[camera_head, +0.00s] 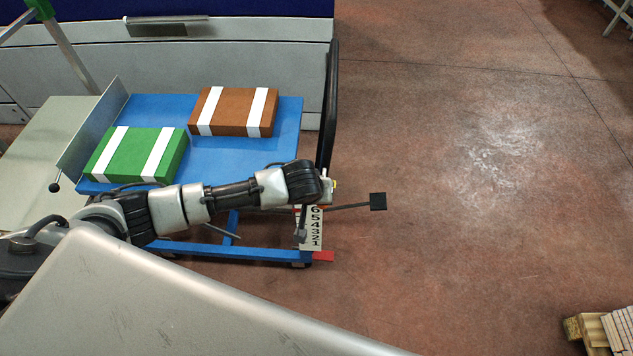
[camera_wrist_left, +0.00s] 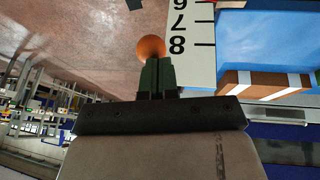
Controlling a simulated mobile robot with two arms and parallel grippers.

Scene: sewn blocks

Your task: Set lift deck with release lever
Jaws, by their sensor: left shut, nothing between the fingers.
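The blue lift deck (camera_head: 225,150) stands at centre-left in the head view, carrying a green box (camera_head: 137,154) and a brown box (camera_head: 233,111), both with white straps. A numbered height scale (camera_head: 313,230) stands at its right end; it also shows in the left wrist view (camera_wrist_left: 203,60). In the left wrist view an orange ball knob (camera_wrist_left: 151,47), possibly the release lever's, is right at the tips of my left gripper (camera_wrist_left: 157,64). The fingers are shut with nothing between them; I cannot tell whether they touch the knob. In the head view my wrist hides the fingertips.
A black handle (camera_head: 328,105) rises at the deck's right end. A black pedal (camera_head: 378,201) sticks out to the right on a bar, and a red piece (camera_head: 323,256) is low on the frame. A grey-green table (camera_head: 40,150) adjoins the left.

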